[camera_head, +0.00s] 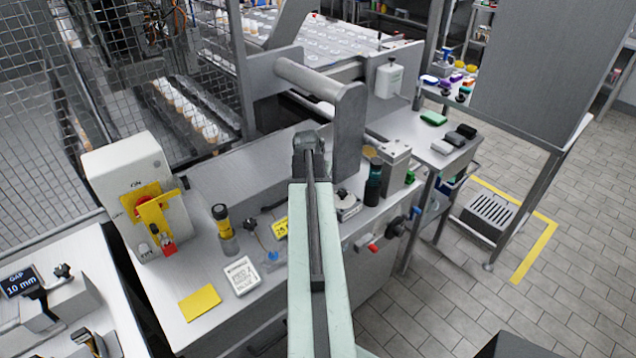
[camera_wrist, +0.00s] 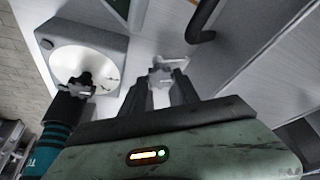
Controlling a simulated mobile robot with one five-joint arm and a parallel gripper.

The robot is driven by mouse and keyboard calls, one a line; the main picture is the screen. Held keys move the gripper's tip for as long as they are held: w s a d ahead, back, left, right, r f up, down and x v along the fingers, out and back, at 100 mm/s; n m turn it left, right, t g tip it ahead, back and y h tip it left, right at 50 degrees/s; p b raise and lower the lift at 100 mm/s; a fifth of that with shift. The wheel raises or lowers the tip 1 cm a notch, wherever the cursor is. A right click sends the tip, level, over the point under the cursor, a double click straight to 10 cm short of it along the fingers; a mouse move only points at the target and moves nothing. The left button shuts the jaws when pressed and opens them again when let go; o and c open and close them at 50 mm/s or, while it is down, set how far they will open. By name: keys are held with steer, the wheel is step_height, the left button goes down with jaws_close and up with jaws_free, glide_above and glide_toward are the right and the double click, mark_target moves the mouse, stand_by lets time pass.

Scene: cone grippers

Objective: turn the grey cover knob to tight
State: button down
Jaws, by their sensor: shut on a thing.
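The grey cover knob (camera_wrist: 160,74) shows in the wrist view as a pale, lobed knob between the two dark fingertips. My gripper (camera_wrist: 162,84) is shut on it, one finger at each side. A pale mark shows on the knob, but I cannot read its setting. In the head view my gripper (camera_head: 309,146) reaches to the grey guard over the bench, and the knob is hidden from that side.

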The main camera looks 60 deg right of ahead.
steer(key=shift+m+g, duration=0.9)
steer(key=shift+m, duration=1.3)
steer(key=c, duration=0.9)
jaws_free()
steer(key=shift+w, duration=0.1)
steer(key=p+v, duration=0.7)
steer(key=shift+a+r, duration=0.2)
steer(key=shift+r, duration=0.15)
